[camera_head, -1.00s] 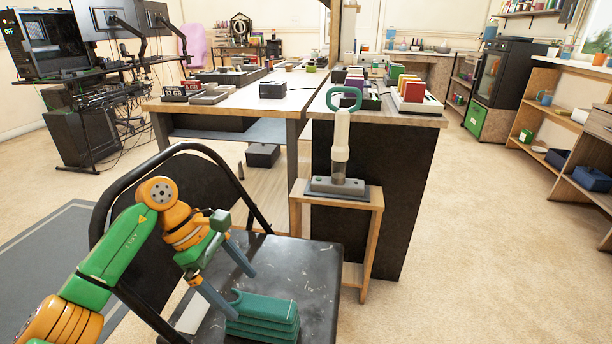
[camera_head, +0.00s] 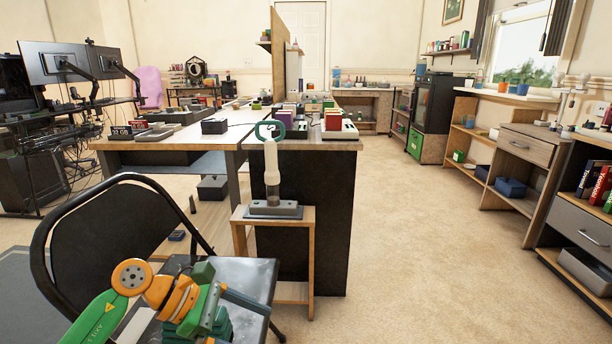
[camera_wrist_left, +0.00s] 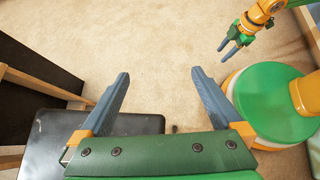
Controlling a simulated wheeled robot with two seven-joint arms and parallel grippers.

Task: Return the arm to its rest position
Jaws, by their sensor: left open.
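My left arm, green and orange, comes in from the lower left of the head view. Its gripper (camera_head: 246,302) is over the black chair's seat (camera_head: 255,271), with a blue-grey finger pointing right. The left wrist view shows its two fingers (camera_wrist_left: 160,75) spread wide with nothing between them, only floor beyond. My right gripper (camera_wrist_left: 229,48) shows at the upper right of the left wrist view, small, over bare floor; its fingers look close together. It is not in the head view.
The chair's backrest (camera_head: 105,235) rises beside my left arm. A small wooden stand (camera_head: 308,235) holds a white device with a green ring handle (camera_head: 271,160). A long workbench (camera_head: 180,143) is behind it. Carpet (camera_head: 425,250) is open to the right, before the shelves.

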